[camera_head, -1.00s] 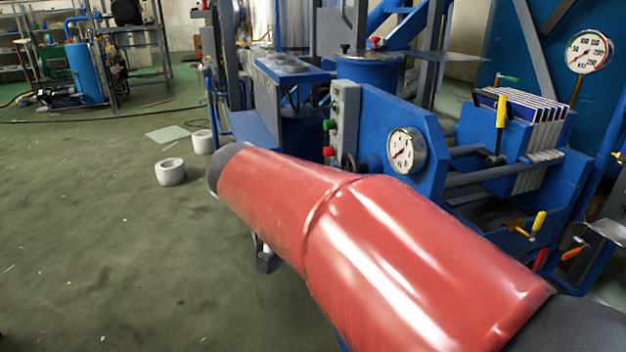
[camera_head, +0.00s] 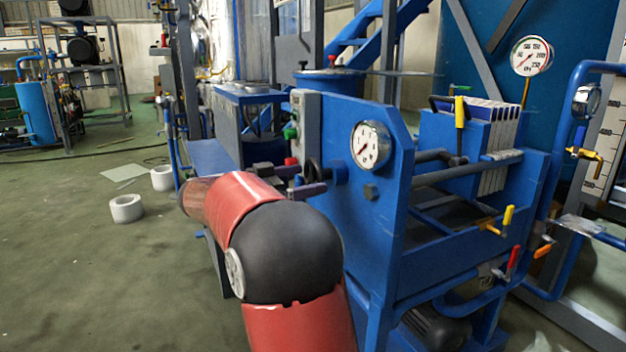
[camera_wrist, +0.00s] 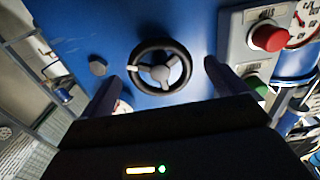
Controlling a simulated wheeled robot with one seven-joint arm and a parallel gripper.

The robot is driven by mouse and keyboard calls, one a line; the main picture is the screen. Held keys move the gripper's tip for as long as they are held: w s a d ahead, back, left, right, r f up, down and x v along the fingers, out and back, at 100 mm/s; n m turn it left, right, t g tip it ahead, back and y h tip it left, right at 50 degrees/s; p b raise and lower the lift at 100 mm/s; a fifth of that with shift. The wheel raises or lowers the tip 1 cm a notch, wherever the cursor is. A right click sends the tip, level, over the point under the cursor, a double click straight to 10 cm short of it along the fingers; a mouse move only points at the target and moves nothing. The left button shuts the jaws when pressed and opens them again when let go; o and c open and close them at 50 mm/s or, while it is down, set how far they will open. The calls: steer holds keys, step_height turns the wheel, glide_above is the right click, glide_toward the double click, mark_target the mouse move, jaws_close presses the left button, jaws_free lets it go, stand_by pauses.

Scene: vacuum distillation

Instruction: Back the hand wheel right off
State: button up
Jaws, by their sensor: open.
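The hand wheel is a small black ring with grey spokes and a hub. In the wrist view the hand wheel (camera_wrist: 161,68) faces me on a blue panel, ahead of and between my gripper's fingers. My gripper (camera_wrist: 158,85) is open, one dark finger on each side of the wheel; whether the fingers touch the rim I cannot tell. In the head view the hand wheel (camera_head: 312,171) shows partly, edge-on, at the left face of the blue press frame (camera_head: 375,215). My gripper (camera_head: 290,181) is close beside it there, partly hidden by my red arm.
A grey control box (camera_wrist: 258,42) with a red button (camera_wrist: 270,37) and a green button lies right beside the wheel in the wrist view. A bolt head (camera_wrist: 97,65) is left of it. A pressure gauge (camera_head: 370,146) sits on the frame. Open floor lies at left.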

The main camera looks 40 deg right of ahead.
mark_target(311, 178)
steer(key=shift+x, duration=1.5)
steer(key=c, duration=1)
steer(key=shift+n, duration=0.4)
